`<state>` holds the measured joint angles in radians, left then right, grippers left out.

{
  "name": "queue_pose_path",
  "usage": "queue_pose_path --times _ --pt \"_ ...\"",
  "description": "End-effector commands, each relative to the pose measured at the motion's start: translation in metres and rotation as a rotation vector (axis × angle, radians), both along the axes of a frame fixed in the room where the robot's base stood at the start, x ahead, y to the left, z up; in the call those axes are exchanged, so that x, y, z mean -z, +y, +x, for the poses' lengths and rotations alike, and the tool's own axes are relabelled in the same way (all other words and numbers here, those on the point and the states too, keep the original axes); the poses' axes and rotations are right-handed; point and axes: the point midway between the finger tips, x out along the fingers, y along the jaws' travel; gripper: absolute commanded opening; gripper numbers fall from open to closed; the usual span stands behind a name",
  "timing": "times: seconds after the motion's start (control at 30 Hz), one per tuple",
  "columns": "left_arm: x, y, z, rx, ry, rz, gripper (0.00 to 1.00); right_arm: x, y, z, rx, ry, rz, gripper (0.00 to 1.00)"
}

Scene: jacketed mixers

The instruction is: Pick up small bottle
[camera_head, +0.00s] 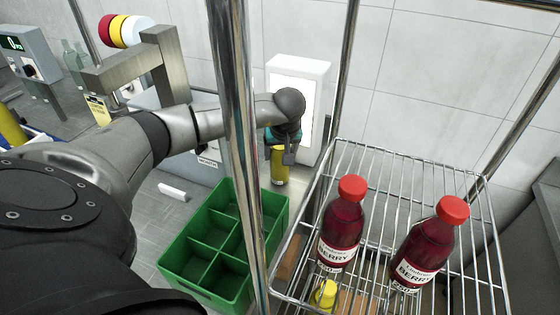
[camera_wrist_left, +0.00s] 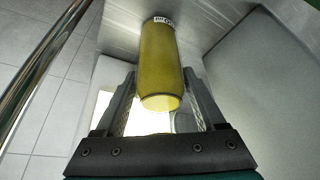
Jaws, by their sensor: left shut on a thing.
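A small yellow bottle (camera_head: 279,168) is at the back of the counter, beside the white lit panel. It also shows in the left wrist view (camera_wrist_left: 160,62), with a small white label at its far end. My left gripper (camera_head: 288,152) is shut on it from above, with one finger on each side in the left wrist view (camera_wrist_left: 160,92). The gripper hides the top of the bottle in the head view. I cannot tell whether its base touches the counter. My right gripper is not in view.
A green divided crate (camera_head: 283,207) stands in front of the bottle. A wire rack (camera_head: 462,185) on metal posts holds two red-capped berry bottles (camera_head: 342,225) (camera_head: 432,240) at right. A yellow-capped item (camera_head: 325,294) shows low at the rack. A post (camera_head: 235,120) crosses before my left arm.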

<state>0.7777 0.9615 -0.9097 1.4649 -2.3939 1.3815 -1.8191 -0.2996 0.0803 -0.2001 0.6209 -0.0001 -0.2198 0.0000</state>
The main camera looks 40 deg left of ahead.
Motion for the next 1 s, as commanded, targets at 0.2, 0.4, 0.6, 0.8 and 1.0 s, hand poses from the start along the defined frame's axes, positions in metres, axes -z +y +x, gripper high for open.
queue_pose_path --times 0.2,0.4,0.6,0.8,1.0 --pt "0.000 0.000 0.000 0.000 -0.001 0.000 0.02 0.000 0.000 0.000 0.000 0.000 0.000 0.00" --pt "-0.001 0.000 0.000 -0.001 -0.002 0.000 0.00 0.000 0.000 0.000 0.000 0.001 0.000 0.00" --pt "-0.002 0.001 0.001 -0.001 -0.005 0.001 0.00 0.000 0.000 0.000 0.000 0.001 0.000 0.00" --pt "-0.007 0.001 0.002 -0.001 -0.006 0.002 0.00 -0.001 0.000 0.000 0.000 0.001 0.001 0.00" --pt "-0.028 0.001 0.002 0.000 -0.007 0.002 0.00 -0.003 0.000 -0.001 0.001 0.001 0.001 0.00"
